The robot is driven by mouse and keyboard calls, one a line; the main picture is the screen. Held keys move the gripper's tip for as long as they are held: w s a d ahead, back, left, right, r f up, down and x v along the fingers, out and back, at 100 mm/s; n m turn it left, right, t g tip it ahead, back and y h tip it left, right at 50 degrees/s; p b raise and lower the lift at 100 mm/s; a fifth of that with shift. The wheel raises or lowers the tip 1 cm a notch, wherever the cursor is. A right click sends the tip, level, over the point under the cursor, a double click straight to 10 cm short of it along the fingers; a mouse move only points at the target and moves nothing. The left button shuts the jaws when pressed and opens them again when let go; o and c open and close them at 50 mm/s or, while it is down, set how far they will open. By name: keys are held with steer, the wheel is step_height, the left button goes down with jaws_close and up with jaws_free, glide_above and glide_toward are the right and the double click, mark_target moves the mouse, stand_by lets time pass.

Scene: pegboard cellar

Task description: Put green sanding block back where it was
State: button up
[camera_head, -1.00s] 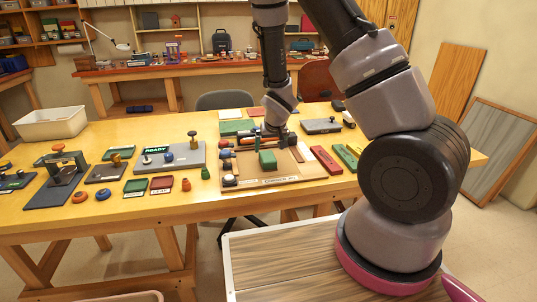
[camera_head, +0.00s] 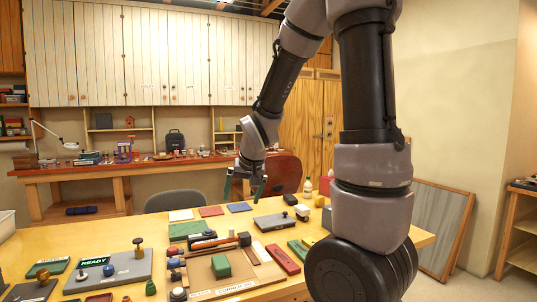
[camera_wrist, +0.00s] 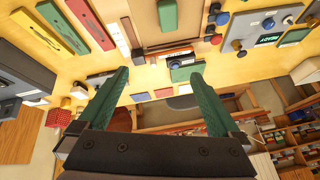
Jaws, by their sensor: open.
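A green block (camera_head: 221,267), which looks like the sanding block, sits on the tan board (camera_head: 243,277) on the yellow table. It also shows near the top of the wrist view (camera_wrist: 167,15). My gripper (camera_head: 244,190) is raised above the far side of the table, beyond the block and apart from it. In the wrist view its two green fingers (camera_wrist: 158,78) are spread wide with nothing held between them. Another, flatter green item (camera_head: 188,230) lies behind the board.
Tools (camera_head: 215,243) lie along the board's back edge. A red bar (camera_head: 283,259) and a green bar (camera_head: 298,247) lie to its right. A grey case (camera_head: 274,221) stands behind. A grey device with a READY display (camera_head: 94,261) is at left. A grey chair (camera_head: 172,200) stands beyond.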

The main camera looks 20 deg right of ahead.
steer(key=s+r+m+t+y, duration=0.1)
steer(key=s+r, duration=1.4)
steer(key=s, duration=0.3)
steer(key=shift+s+d+r, duration=0.2)
steer(key=shift+s+d, duration=0.05)
steer(key=shift+d, duration=0.15)
